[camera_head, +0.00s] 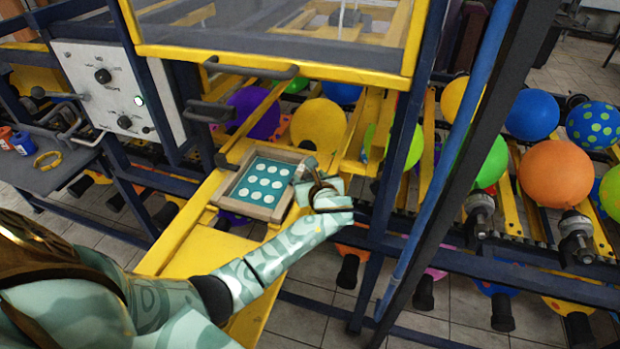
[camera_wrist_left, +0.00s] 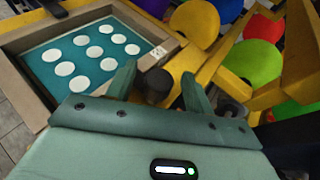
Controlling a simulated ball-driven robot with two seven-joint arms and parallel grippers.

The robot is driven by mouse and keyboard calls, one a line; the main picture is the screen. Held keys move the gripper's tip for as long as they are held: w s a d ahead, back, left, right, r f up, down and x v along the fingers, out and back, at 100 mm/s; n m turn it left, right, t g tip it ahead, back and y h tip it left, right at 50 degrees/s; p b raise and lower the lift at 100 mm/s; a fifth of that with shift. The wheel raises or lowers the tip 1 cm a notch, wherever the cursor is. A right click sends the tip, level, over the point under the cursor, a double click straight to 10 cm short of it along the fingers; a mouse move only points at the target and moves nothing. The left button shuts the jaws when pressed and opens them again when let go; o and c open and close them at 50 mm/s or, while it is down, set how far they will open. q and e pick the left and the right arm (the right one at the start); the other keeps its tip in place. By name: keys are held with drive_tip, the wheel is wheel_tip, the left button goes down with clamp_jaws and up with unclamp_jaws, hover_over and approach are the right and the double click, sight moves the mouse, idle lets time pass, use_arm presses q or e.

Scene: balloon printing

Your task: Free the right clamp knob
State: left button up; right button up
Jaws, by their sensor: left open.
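A dark round clamp knob (camera_wrist_left: 157,84) stands beside the right edge of the screen frame in the left wrist view. My left gripper (camera_wrist_left: 158,80) is open, with one green finger on each side of the knob. I cannot tell whether either finger touches it. The wooden screen frame (camera_head: 226,199) has a teal panel with white dots and lies on the yellow bench. In the head view my left gripper (camera_head: 313,172) is at the frame's right side and largely hides the knob area. My right gripper is not in view.
A yellow-edged clear guard (camera_head: 270,67) with a dark handle hangs above and behind the frame. A dark blue post (camera_head: 395,170) stands close to the right of my left gripper. Balloons, including an orange one (camera_head: 556,174), sit on racks at the right. A control panel (camera_head: 115,85) is at the left.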

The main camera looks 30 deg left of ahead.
use_arm(q)
drive_tip(key=shift+w+a+f, duration=0.1)
drive_tip(key=shift+w+a, duration=0.05)
drive_tip(key=shift+a, duration=0.1)
